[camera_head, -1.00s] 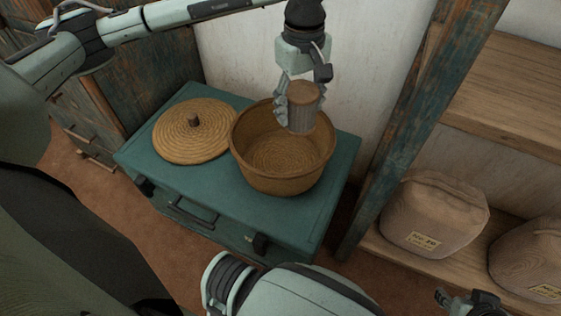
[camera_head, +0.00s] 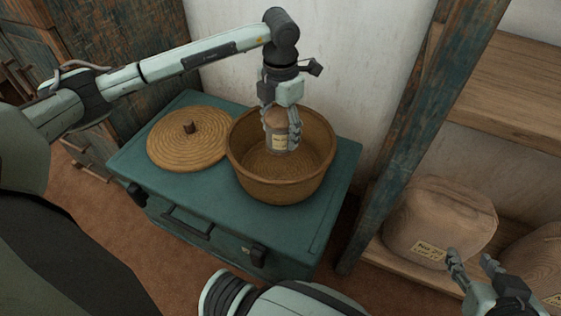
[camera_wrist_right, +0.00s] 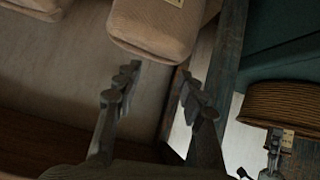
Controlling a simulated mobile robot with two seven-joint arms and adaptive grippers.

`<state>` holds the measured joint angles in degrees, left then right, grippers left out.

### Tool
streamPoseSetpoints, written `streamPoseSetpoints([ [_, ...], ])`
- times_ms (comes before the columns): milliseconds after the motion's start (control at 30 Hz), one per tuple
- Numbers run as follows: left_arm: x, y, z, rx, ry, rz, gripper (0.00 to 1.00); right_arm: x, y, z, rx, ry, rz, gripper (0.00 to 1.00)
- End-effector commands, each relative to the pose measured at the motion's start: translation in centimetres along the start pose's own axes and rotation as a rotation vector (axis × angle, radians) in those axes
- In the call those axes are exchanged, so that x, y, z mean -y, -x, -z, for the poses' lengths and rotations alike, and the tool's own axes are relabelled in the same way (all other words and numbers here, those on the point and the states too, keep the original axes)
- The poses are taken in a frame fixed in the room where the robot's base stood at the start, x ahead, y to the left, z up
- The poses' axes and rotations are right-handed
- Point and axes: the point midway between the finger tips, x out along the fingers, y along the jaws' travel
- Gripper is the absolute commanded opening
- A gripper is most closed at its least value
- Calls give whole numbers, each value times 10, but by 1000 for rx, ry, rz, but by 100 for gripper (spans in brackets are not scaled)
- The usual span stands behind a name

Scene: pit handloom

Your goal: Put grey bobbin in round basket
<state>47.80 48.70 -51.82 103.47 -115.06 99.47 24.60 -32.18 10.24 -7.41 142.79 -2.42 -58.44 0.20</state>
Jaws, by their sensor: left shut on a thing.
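The round basket (camera_head: 270,190) is a tan woven bowl standing open on a teal chest in the head view. My left gripper (camera_head: 282,137) points down over the basket and is shut on the grey bobbin (camera_head: 280,145). The bobbin has a brown top and a pale label, and is upright. It appears within the basket's opening; whether it touches the bottom cannot be told. The basket's side also shows in the right wrist view (camera_wrist_right: 285,103). My right gripper (camera_head: 470,258) is open and empty by the shelf; its fingers also show in the right wrist view (camera_wrist_right: 158,78).
A round woven lid (camera_head: 185,148) with a dark knob lies left of the basket on the teal chest (camera_head: 165,200). A wooden post (camera_head: 400,145) and shelves stand to the right. A labelled brown sack (camera_head: 440,215) sits near my right gripper.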

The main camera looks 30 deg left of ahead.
Motion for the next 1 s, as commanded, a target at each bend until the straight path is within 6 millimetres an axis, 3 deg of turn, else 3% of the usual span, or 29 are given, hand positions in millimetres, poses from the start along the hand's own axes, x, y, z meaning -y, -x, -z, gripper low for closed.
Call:
streamPoseSetpoints([
  [100,1,-23,1,-3,-1,2,28,4,-1,7,-35,-1,8,40],
  [567,1,-83,0,0,-4,2,28,16,-1,32,-151,-7,34,40],
  [1000,1,-87,0,1,-5,1,28,19,0,38,-177,-8,40,40],
])
